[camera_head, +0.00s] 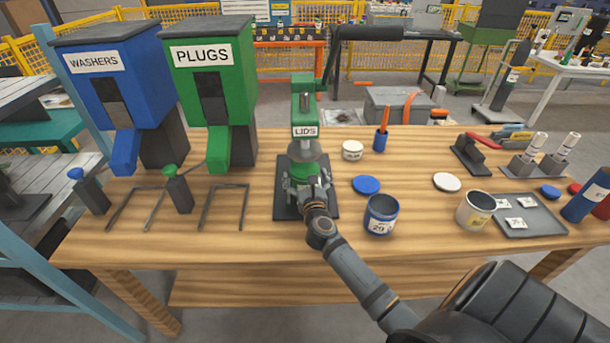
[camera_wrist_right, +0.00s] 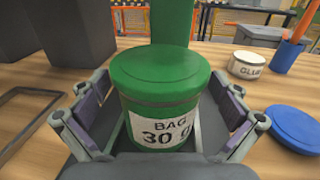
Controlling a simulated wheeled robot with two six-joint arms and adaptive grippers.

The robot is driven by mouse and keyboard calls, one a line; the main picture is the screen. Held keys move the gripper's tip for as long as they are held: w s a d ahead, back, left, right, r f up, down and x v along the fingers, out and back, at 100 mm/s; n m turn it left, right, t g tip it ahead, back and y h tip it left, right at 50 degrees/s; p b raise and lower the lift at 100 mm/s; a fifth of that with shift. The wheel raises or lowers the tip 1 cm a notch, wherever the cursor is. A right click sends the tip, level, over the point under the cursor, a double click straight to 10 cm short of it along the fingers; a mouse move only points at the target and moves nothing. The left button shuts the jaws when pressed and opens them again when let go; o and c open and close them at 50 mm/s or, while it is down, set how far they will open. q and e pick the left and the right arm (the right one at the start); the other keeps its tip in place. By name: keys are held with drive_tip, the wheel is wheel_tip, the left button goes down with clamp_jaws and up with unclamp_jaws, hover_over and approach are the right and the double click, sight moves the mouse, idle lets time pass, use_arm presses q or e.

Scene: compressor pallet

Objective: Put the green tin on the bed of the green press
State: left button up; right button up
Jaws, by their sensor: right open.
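The green press (camera_head: 304,101), labelled LIDS, stands in the middle of the table on a dark base plate. The green tin (camera_wrist_right: 161,91), with a green lid on and a label reading BAG 30 g, stands upright on the dark bed (camera_head: 286,206) of the press. My right gripper (camera_head: 308,190) is at the press. In the right wrist view its open fingers (camera_wrist_right: 158,124) stand on either side of the tin, with gaps showing. In the head view the tin (camera_head: 299,170) is partly hidden behind the gripper. My left gripper is not in view.
A blue tin (camera_head: 381,216) and a blue lid (camera_head: 367,185) lie right of the press. A white glue pot (camera_head: 352,150) and a blue pen cup (camera_head: 380,141) stand behind. The washers (camera_head: 110,85) and plugs (camera_head: 210,80) dispensers stand left.

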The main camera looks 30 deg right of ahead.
drive_tip(key=shift+r, duration=0.25)
drive_tip(key=b+v, duration=0.1)
drive_tip(key=v, duration=1.1)
drive_tip(key=shift+s, duration=0.1)
